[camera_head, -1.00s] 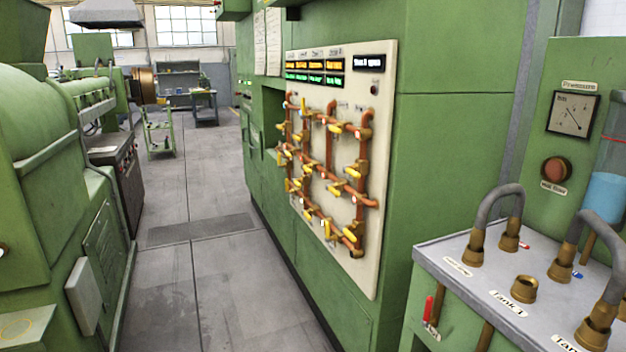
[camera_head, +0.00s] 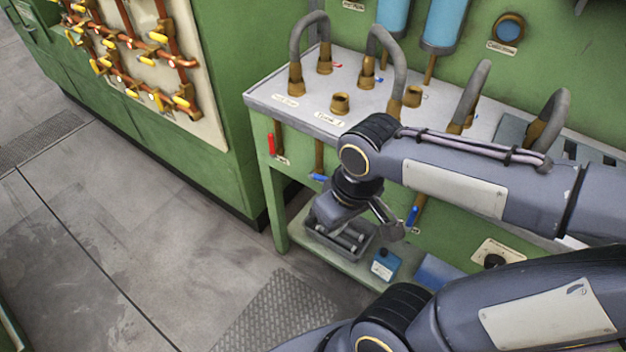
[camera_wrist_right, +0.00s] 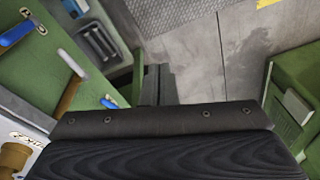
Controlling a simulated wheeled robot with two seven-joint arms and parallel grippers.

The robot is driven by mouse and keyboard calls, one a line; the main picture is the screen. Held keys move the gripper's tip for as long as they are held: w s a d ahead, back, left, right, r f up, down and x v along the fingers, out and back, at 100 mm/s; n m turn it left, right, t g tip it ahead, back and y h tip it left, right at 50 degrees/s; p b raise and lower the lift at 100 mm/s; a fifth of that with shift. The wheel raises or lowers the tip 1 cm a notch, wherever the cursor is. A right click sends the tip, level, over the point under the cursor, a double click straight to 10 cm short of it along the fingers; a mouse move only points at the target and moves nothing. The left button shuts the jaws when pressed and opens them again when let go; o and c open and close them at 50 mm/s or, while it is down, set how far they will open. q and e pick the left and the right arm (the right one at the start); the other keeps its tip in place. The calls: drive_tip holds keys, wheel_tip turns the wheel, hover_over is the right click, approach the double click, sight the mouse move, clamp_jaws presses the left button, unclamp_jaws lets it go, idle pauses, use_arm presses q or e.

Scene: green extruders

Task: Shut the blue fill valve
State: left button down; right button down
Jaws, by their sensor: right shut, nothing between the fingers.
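Several blue valve handles show on the green bench front; I cannot read which is the fill valve. In the head view, one blue handle (camera_head: 318,177) sits under the bench top's edge, left of my right arm. Another blue handle (camera_head: 412,214) stands tilted on a pipe, just right of my right gripper (camera_head: 390,228). My left gripper is not in view.
The bench top (camera_head: 265,96) carries grey hoses on brass fittings. A red handle (camera_head: 271,144) hangs at its left corner. A grey crate (camera_head: 330,246) and a blue box (camera_head: 386,263) stand on the low shelf. The floor (camera_head: 150,250) to the left is free.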

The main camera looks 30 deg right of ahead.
drive_tip(key=w+a+f+n+t+h+b, duration=0.1)
drive_tip(key=w+f+n+h+b, duration=0.2)
drive_tip(key=w+h, duration=0.4)
drive_tip(key=w+a+f+n+h+b, duration=0.25)
drive_tip(key=w+h, duration=0.25)
drive_tip(key=w, duration=0.5)
drive_tip(key=b+x, duration=0.1)
drive_tip(key=x, duration=1.3)
drive_tip(key=shift+s+d+h+b, duration=0.3)
drive_tip(key=shift+d+b, duration=0.1)
drive_tip(key=shift+d, duration=0.1)
drive_tip(key=shift+r, duration=0.1)
drive_tip(key=b, duration=0.2)
drive_tip(key=f+m+b, duration=0.1)
drive_tip(key=b, duration=0.1)
drive_tip(key=shift+s+d+f+t+b, duration=0.1)
drive_tip(key=shift+s+f+t+b, duration=0.05)
drive_tip(key=shift+s+t+b, duration=0.2)
